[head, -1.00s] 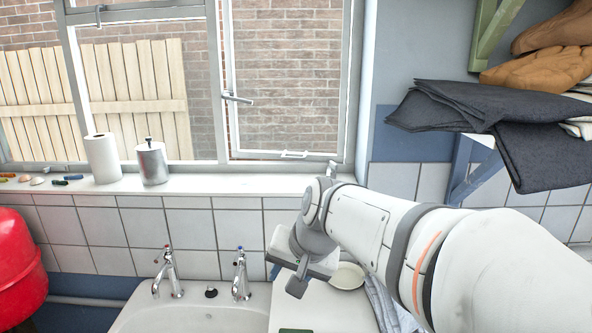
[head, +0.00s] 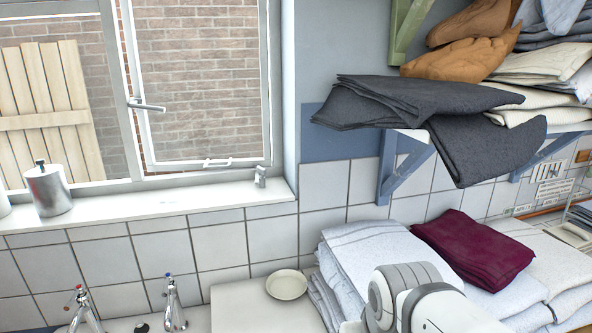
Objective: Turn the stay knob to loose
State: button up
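A small grey metal fitting (head: 260,177) stands on the white sill at the right corner of the window. It may be the stay knob, but it is too small for me to tell its setting. A pale stay-like bar (head: 218,163) lies along the bottom rail of the right-hand window pane (head: 200,80), which looks closed. My gripper is not in view. Only a white and grey part of my arm shows at the bottom edge, right of centre, below and to the right of the fitting.
A dark folded cloth (head: 487,150) overhangs the wall shelf to the right of the window. Folded towels (head: 370,250) and a maroon cloth (head: 473,248) lie below it. A cream dish (head: 287,285) sits on the white worktop. Two taps (head: 173,305) stand lower left. Space before the fitting looks clear.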

aim_at(263, 172)
jog(key=z, duration=1.15)
jog(key=k, duration=1.15)
jog(key=u, duration=1.9)
jog(key=i, duration=1)
